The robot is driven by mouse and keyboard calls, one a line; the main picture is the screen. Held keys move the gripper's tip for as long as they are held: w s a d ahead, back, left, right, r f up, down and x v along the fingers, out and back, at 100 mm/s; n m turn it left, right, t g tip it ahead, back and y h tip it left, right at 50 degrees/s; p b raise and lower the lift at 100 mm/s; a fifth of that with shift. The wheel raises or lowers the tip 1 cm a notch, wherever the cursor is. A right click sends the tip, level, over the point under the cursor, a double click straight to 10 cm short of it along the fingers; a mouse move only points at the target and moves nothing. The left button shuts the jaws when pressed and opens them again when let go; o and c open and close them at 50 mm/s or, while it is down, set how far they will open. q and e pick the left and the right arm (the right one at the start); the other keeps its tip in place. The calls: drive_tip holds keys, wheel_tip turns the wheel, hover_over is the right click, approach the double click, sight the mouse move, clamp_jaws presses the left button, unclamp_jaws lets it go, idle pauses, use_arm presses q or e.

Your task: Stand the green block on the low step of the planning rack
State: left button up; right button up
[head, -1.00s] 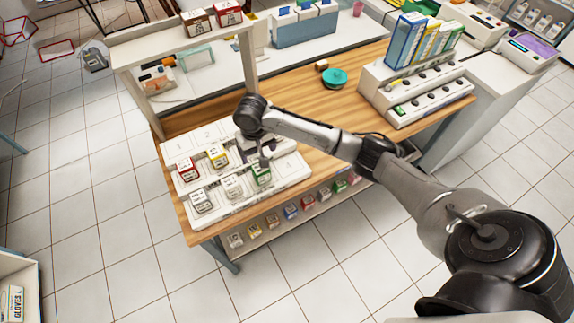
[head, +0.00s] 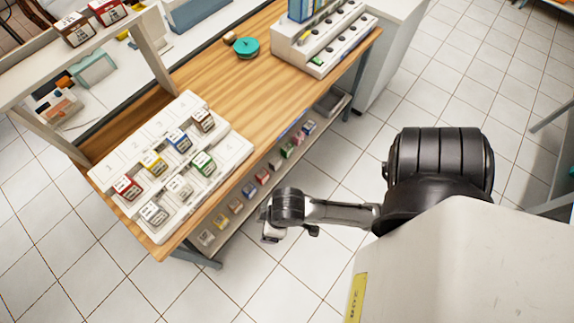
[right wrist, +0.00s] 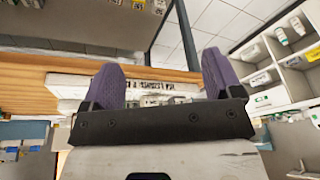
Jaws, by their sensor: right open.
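The planning rack (head: 222,180) is a white stepped board with numbered places on the near left end of the wooden table in the head view. The green block (head: 203,163) stands upright on its front, lower row, beside a white block (head: 180,187) and left of the bare place marked 4. My right gripper (head: 270,232) is off the table's front edge, clear of the rack and the green block. In the right wrist view its purple fingers (right wrist: 162,80) are spread apart with nothing between them. My left gripper is not in view.
Red (head: 127,187), yellow (head: 154,164), blue (head: 179,140) and brown (head: 203,121) blocks stand in the rack's row behind. Several small boxes (head: 235,206) line the shelf under the table. A teal bowl (head: 246,47) sits farther back. The middle of the table is clear.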

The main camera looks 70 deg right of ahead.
drive_tip(key=shift+h, duration=0.4)
drive_tip(key=s, duration=0.1)
drive_tip(key=s+d+r, duration=0.1)
drive_tip(key=s, duration=0.2)
drive_tip(key=shift+s+d+r, duration=0.15)
drive_tip(key=shift+d+r, duration=0.15)
wheel_tip(320, 180, up, 24)
drive_tip(key=p, duration=2.4)
drive_tip(key=shift+r, duration=0.1)
